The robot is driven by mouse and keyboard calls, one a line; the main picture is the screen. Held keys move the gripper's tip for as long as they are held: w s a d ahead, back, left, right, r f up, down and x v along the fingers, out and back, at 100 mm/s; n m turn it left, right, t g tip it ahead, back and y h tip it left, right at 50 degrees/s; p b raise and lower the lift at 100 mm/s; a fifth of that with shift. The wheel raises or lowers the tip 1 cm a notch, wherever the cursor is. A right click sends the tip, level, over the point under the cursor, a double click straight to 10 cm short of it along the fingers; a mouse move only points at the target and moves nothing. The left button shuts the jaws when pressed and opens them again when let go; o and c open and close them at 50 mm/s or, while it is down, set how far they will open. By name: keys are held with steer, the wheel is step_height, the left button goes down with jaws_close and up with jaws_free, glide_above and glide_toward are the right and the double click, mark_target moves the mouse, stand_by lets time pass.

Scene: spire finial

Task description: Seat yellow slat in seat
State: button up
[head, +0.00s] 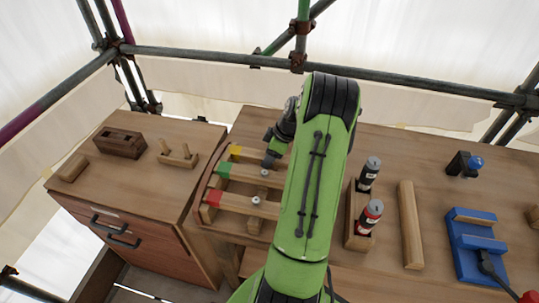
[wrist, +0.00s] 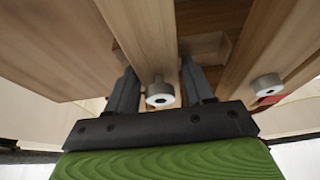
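The yellow slat (head: 235,150) is a light wooden bar with a yellow end, at the back of the slat rack (head: 212,181) in the head view. My gripper (head: 269,161) is over its right part and hides that stretch, with my green arm covering more. In the wrist view, my fingers (wrist: 160,88) stand apart on either side of a wooden bar (wrist: 150,35) with a metal knob (wrist: 160,94). I cannot tell whether both fingers touch it. The seat is not clearly identifiable.
A green-ended slat (head: 223,170) and a red-ended slat (head: 214,197) lie in front, with metal knobs. A slotted dark block (head: 120,142) and a pegged block (head: 178,155) stand on the left cabinet (head: 135,190). Spray cans (head: 370,214), a wooden bar (head: 410,225) and a blue fixture (head: 472,243) are right.

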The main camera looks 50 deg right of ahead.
steer(key=o, duration=0.3)
steer(key=p+v, duration=0.2)
steer(key=v, duration=1)
steer(key=w+a+r+h, duration=0.1)
steer(key=a+r, duration=0.3)
steer(key=a, duration=0.4)
steer(key=w+a+r+m, duration=0.1)
steer(key=w+a+r, duration=0.1)
steer(key=a+r, duration=0.35)
steer(key=w+a+r+h, duration=0.1)
steer(key=a+r, duration=0.1)
steer(key=a, duration=0.8)
steer(key=s+a+m+t, duration=0.1)
steer(key=s+a+m, duration=0.2)
steer(key=s+a, duration=0.9)
steer(key=shift+s+a+r+m+t, duration=0.3)
steer(key=shift+s+a, duration=0.1)
steer(key=shift+s, duration=0.1)
